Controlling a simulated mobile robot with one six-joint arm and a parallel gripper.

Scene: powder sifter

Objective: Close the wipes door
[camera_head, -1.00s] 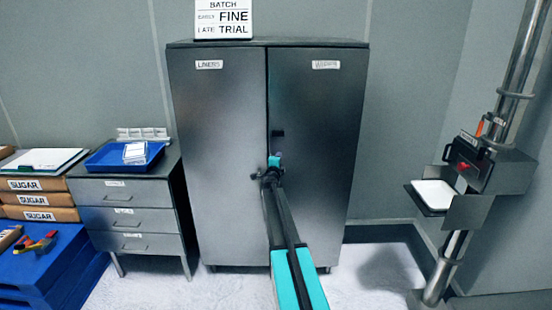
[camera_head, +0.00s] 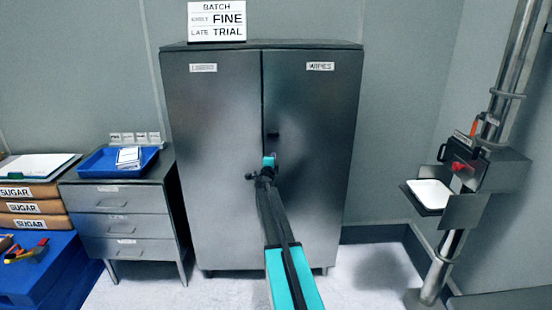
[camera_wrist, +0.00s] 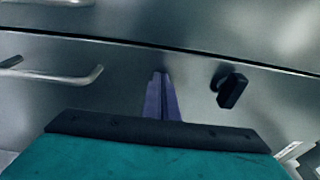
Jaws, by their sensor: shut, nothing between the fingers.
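The grey metal cabinet has a left door (camera_head: 215,120) and the right door labelled WIPES (camera_head: 320,110). The wipes door looks flush, or nearly flush, with the left one, with a thin dark seam between them. A black latch knob (camera_head: 273,134) sits on the wipes door beside the seam; it also shows in the wrist view (camera_wrist: 231,90). My gripper (camera_wrist: 160,95) is shut and empty, pointing at the wipes door near the seam, below the knob in the head view. I cannot tell whether its fingertips touch the door. My arm hides part of the doors' lower middle.
A drawer unit (camera_head: 118,222) with a blue tray (camera_head: 95,165) stands left of the cabinet. A steel post (camera_head: 505,90) with a bracket and white pan (camera_head: 430,193) stands at the right. Metal bar handles (camera_wrist: 55,77) lie left of my fingers in the wrist view. Floor right of the cabinet is clear.

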